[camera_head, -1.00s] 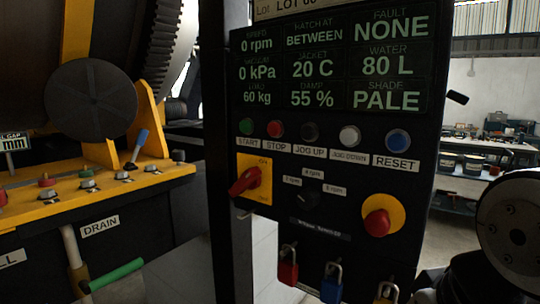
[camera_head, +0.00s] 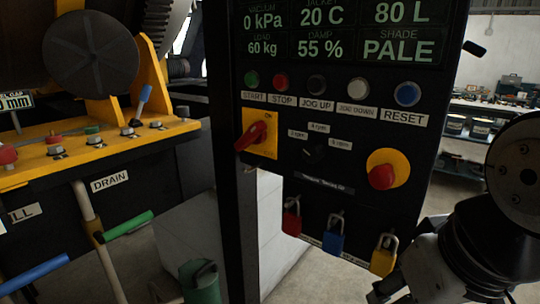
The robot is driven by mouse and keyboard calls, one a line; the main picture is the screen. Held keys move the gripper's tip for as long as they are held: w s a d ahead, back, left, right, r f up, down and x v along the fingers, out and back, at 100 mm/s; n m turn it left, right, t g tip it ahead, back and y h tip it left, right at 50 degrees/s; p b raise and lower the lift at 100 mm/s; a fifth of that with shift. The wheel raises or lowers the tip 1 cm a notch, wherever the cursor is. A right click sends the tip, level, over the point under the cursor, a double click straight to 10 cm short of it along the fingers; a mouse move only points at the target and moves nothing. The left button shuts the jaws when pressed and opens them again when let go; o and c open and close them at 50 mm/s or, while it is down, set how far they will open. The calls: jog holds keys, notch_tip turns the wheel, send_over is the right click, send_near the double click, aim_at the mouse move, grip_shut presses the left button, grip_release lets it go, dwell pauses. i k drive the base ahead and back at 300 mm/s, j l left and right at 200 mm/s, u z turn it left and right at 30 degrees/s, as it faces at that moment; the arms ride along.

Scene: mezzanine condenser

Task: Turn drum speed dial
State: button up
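The drum speed dial (camera_head: 315,153) is a small black knob on the black control panel (camera_head: 345,205). Three small rpm labels sit to its left, above it and to its right. It is dark against the panel, so its pointer direction is hard to read. My arm stands at the right edge, in front of and to the right of the panel. What seems to be part of my gripper (camera_head: 392,287) shows at the bottom right, below and right of the dial and well apart from it. Its fingertips are not clear.
A red rotary switch (camera_head: 252,136) on a yellow plate is left of the dial; a red emergency stop (camera_head: 382,176) is right. A button row (camera_head: 317,84) runs above. Red, blue (camera_head: 336,236) and yellow padlocks hang below. A green can (camera_head: 201,281) stands at lower left.

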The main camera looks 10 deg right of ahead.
aim_at(313, 153)
jog(key=l+u, duration=0.25)
jog(key=u, duration=0.2)
jog(key=k+l+u, duration=0.1)
jog(key=l+u, duration=0.15)
jog(key=u, duration=0.2)
